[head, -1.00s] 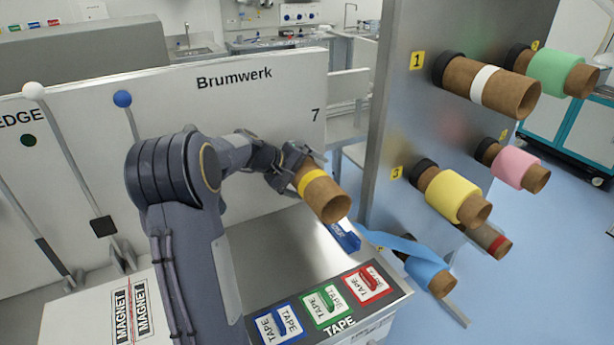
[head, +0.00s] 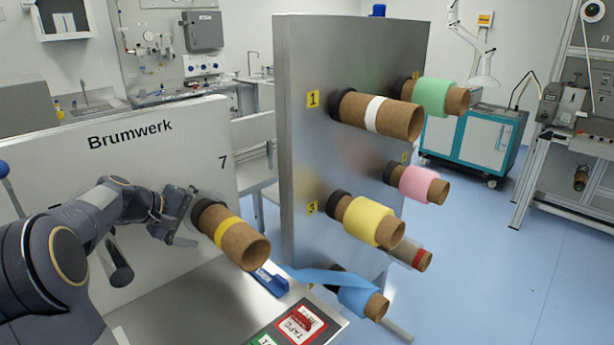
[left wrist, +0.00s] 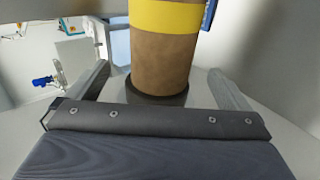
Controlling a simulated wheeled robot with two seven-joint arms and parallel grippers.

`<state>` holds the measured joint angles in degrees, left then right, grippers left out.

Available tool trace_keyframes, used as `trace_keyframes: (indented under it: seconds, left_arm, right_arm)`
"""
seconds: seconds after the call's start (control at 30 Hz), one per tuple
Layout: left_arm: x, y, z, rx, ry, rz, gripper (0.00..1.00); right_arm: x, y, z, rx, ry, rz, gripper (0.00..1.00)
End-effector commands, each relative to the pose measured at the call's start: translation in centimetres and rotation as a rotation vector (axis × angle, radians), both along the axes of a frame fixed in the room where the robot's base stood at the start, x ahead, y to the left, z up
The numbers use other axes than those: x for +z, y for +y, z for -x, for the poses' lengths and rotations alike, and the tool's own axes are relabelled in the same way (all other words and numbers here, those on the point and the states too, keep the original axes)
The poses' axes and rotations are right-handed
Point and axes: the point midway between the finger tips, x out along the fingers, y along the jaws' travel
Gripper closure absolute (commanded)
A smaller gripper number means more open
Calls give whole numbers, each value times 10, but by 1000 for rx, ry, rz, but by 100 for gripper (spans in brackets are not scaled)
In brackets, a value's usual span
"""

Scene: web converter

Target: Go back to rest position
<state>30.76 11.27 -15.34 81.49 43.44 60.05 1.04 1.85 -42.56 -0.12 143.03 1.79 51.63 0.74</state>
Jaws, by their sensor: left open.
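My left gripper (head: 188,214) is open, at the black-collared end of a brown cardboard core with a yellow band (head: 230,236) on the "Brumwerk" machine. The core sticks out toward the lower right from the face below the 7. In the left wrist view the two fingers (left wrist: 158,80) stand apart on either side of the core (left wrist: 160,62), with clear gaps to it. Its black collar (left wrist: 157,96) shows near the gripper's palm. My right gripper is in no view.
A metal rack (head: 305,150) stands to the right, holding cores with white, green, pink, yellow, red and blue bands. A blue strip hangs near the lowest one. A "TAPE" counter (head: 205,300) lies below the core. Open blue floor (head: 480,265) is at the right.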

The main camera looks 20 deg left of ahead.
Motion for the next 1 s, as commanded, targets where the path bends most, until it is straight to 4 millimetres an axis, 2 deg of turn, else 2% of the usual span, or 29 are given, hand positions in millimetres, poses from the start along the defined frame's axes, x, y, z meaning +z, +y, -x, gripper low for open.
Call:
trace_keyframes:
  seconds: [0.17, 0.27, 0.37, 0.4, 0.47, 0.5, 0.6, 0.7, 0.83, 1.0]
  left_arm:
    - [2, -7, 2, -14, 0, -3, 0]
    - [9, -33, 12, -60, 2, -21, 0]
    - [17, -84, 37, -162, 10, -65, 0]
    - [18, -110, 53, -218, 13, -94, 0]
    - [17, -149, 79, -310, 19, -149, 0]
    - [13, -173, 99, -372, 20, -191, 0]
    - [-3, -224, 149, -522, 18, -311, 0]
    - [-27, -260, 194, -651, 10, -439, 0]
    - [-56, -281, 232, -761, 0, -567, 0]
    - [-73, -289, 249, -812, -5, -638, 0]
  right_arm:
    - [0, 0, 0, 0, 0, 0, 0]
    - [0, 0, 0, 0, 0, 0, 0]
    - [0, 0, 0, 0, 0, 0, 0]
    - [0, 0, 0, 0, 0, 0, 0]
    - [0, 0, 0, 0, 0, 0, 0]
    - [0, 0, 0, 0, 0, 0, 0]
    - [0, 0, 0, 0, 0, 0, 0]
    - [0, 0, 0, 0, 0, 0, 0]
    - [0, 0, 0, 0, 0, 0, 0]
    - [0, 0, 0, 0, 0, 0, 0]
